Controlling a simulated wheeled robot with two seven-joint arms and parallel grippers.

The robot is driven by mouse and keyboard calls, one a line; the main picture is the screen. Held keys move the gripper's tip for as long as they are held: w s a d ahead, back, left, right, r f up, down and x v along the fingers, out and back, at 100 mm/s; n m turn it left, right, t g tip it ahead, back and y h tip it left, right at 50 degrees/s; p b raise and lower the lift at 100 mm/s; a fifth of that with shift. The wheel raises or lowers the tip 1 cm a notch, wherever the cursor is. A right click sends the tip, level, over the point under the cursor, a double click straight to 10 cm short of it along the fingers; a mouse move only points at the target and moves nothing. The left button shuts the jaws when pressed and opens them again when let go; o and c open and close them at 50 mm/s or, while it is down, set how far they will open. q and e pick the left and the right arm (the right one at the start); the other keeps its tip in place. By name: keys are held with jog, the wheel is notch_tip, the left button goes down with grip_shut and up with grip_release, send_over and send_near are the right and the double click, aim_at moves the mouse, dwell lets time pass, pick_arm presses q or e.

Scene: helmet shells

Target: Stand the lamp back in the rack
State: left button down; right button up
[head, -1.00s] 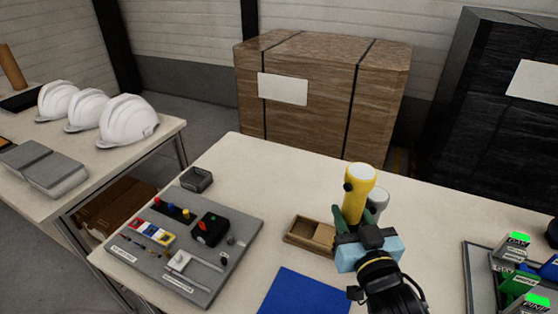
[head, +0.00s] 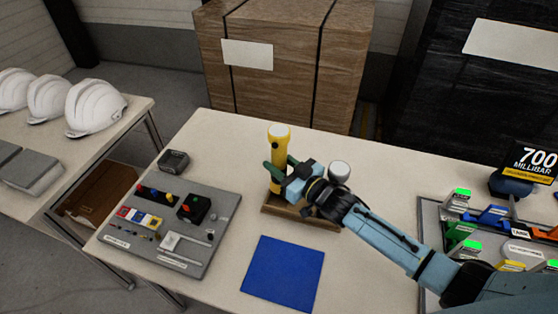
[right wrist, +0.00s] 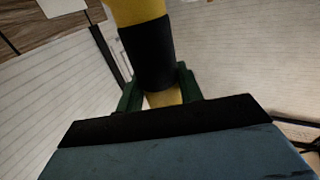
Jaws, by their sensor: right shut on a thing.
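The yellow lamp (head: 279,142) with a pale top is upright in my right gripper (head: 278,172). The wooden rack (head: 325,222) lies on the table below. The lamp's lower end is at the rack's left part; I cannot tell whether it is inside a slot or just above. A second lamp with a grey-white head (head: 339,171) stands at the rack's right part, partly behind my right arm. My left gripper is out of view.
A blue mat (head: 283,273) lies in front of the rack. A grey board with switches and small parts (head: 222,228) and a dark open box (head: 173,162) are to the left. A framed tray of coloured, labelled items (head: 430,225) is at the right, partly behind my arm.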

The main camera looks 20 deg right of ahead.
jog(key=shift+f+b, duration=0.6)
jog(key=shift+f, duration=0.2)
notch_tip(320, 180, down, 5)
jog(key=b, duration=0.5)
jog(key=shift+f+b, duration=0.4)
jog(key=shift+f, duration=0.1)
jog(key=o, duration=1.3)
jog(key=shift+f, duration=0.1)
notch_tip(320, 180, up, 10)
jog(key=p, duration=0.9)
jog(key=shift+p, duration=0.4)
